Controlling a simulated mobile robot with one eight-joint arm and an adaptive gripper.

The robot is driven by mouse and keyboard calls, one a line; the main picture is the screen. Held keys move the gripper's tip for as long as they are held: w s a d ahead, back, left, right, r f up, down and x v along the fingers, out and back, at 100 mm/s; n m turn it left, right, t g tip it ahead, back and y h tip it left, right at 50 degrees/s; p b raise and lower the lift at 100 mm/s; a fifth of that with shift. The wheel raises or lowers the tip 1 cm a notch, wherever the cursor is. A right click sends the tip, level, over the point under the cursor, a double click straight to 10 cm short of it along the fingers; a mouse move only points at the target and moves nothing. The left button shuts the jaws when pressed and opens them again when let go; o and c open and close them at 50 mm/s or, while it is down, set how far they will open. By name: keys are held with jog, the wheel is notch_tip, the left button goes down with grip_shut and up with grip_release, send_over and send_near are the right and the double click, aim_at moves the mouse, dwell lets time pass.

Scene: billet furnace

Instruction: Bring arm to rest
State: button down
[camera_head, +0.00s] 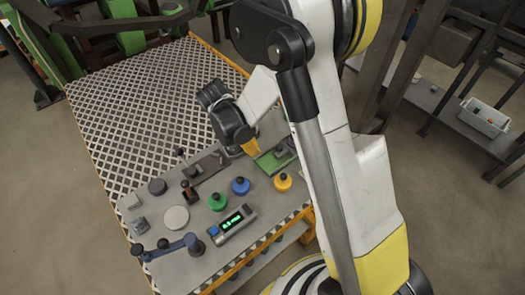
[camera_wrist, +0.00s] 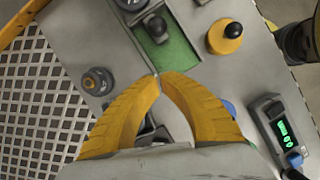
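My gripper (camera_head: 250,147) hangs over the grey work table, in front of my white arm. In the wrist view its two yellow fingers (camera_wrist: 157,77) curve together and their tips meet, with nothing visible between them. In the head view the fingertips point down close to a green-topped plate (camera_head: 275,160). In the wrist view this green plate (camera_wrist: 178,52) lies just beyond the tips. I cannot tell whether the tips touch it. My arm is bent over the table.
A yellow knob (camera_head: 283,182), a blue knob (camera_head: 240,186), a green knob (camera_head: 217,201) and a meter with a green display (camera_head: 232,223) stand near the front. A blue lever (camera_head: 168,247) is at the front left. The perforated plate (camera_head: 140,100) behind is clear.

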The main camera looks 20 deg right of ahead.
jog(key=p+v, duration=0.2)
jog(key=v, duration=0.4)
jog(key=shift+r, duration=0.3)
